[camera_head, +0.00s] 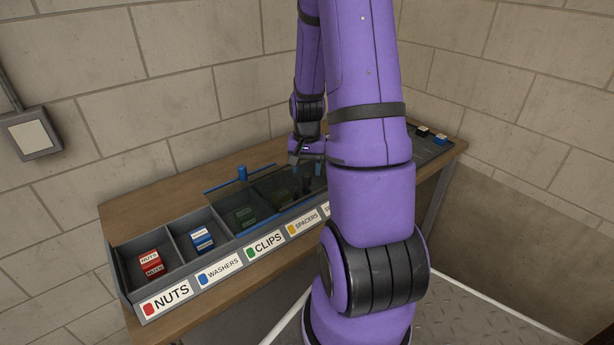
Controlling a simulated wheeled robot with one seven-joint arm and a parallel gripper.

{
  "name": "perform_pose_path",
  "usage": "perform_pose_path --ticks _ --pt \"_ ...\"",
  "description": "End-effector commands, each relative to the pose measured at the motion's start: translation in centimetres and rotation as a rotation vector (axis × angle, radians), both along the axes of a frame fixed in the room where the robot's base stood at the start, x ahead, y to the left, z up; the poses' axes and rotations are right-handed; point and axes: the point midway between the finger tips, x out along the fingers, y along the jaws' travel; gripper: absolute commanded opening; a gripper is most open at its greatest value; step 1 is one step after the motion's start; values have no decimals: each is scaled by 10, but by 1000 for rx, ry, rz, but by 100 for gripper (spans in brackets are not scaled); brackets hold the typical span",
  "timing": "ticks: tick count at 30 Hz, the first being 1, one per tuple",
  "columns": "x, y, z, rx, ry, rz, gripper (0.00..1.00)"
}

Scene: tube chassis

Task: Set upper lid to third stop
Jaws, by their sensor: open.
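A long grey bin tray (121,277) with labelled compartments stands on a wooden bench. Smoky see-through lids with blue edging (222,186) cover the clips and spacers compartments. One blue knob (242,173) stands up at the left part of the lids. A second blue piece (319,168) shows beside my gripper. I cannot tell for sure which lid is the upper one. My gripper (306,163) points down over the lids, open, with a dark upright piece below it. I cannot tell whether it touches anything. My arm hides the tray's right middle part.
The nuts compartment holds red boxes (151,263) and the washers compartment holds blue-and-white boxes (202,239); both are uncovered. Small dark and blue boxes (439,139) sit at the tray's far right end. Bare bench top (165,196) lies behind the tray. Block walls close in behind.

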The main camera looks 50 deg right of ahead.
Motion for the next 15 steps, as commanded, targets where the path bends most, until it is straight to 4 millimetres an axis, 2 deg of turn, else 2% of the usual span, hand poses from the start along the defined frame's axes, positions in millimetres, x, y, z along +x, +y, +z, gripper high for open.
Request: perform_pose_path --ticks 6,15 --pt "0 0 -24 1 2 0 53" --pt "0 0 -31 0 0 1 53"
